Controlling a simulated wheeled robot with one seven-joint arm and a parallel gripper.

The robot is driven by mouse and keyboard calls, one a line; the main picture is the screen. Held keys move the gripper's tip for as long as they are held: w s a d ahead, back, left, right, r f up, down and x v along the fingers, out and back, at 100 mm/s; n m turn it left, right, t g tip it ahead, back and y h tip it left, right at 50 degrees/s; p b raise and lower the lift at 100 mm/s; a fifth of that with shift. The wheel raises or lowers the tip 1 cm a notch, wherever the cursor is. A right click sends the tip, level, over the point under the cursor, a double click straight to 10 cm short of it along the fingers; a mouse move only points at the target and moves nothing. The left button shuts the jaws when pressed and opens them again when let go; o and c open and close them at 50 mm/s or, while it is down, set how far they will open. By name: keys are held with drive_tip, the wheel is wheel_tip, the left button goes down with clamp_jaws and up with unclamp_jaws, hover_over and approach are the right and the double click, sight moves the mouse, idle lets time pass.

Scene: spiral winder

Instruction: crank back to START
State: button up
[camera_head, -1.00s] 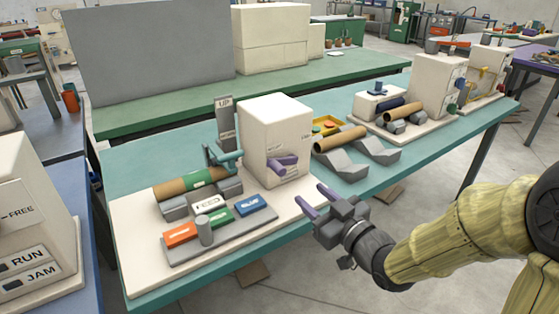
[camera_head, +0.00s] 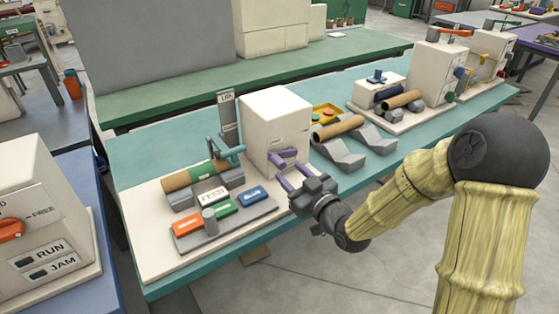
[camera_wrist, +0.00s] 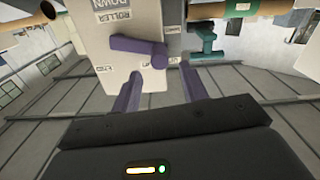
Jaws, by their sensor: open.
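The purple crank (camera_head: 281,156) sits on the front face of the white winder box (camera_head: 262,114). In the wrist view the crank arm (camera_wrist: 128,43) points right, and its grip (camera_wrist: 159,56) juts toward me. My gripper (camera_head: 286,172) is open, with its purple fingers toward the crank. I see no contact. A label reading ROLLER DOWN (camera_wrist: 111,12) is on the box. I cannot make out a START mark.
Left of the box are a cardboard roll (camera_head: 190,178), a teal lever (camera_head: 231,154) and a tray of orange, green and blue blocks (camera_head: 237,219). Grey cradles (camera_head: 340,153) with another tube stand to the right. The floor in front of the bench is open.

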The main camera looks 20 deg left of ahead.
sight(283, 166)
drive_tip(key=x, duration=0.6)
clamp_jaws()
